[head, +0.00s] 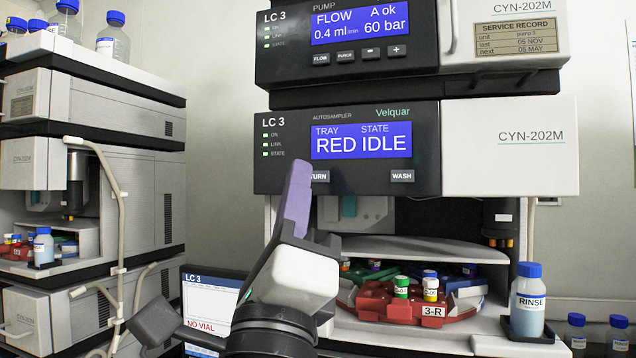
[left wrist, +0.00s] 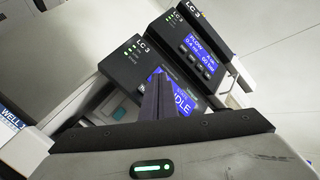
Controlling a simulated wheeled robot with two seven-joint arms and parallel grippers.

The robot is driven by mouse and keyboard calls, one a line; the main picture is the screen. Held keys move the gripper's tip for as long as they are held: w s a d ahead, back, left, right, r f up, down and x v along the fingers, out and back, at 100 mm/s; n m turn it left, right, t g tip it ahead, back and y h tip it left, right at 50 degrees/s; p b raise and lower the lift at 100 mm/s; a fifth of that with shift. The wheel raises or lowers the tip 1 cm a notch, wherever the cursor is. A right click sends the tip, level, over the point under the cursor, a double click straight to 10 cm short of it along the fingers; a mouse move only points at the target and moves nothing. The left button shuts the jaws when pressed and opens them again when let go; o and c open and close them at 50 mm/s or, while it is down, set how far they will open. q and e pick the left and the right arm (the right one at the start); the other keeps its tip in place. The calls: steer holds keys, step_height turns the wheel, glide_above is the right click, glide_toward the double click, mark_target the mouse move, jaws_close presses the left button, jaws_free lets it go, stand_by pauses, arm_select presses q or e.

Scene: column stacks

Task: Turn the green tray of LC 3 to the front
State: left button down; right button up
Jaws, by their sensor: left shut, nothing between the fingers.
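The LC 3 autosampler (head: 350,120) has a display (head: 361,141) that reads tray RED, state IDLE. Below the display are a TURN button (head: 321,176), partly covered by my finger, and a WASH button (head: 402,176). My left gripper (head: 300,170) is shut and empty, its tip upright in front of the panel near TURN. I cannot tell whether it touches the button. In the left wrist view the shut fingers (left wrist: 155,97) overlap the display (left wrist: 183,103). The red tray (head: 390,305), labelled 3-R, faces front in the bay. Green parts (head: 358,275) show behind it. My right gripper is out of view.
A RINSE bottle (head: 527,300) stands right of the bay. The LC 3 pump (head: 350,50) sits above the autosampler. A screen (head: 212,300) marked LC 3, NO VIAL stands at lower left. Another instrument stack (head: 90,190) fills the left side.

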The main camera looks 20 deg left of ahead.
arm_select(q)
steer(key=shift+w, duration=1.95)
steer(key=shift+w, duration=0.1)
stand_by(0.5)
steer(key=shift+w, duration=0.3)
steer(key=shift+w+b, duration=0.3)
steer(key=shift+w, duration=0.15)
stand_by(0.5)
steer(key=shift+s, duration=0.85)
steer(key=shift+s, duration=0.1)
steer(key=shift+s+p, duration=0.8)
steer(key=shift+s, duration=1.6)
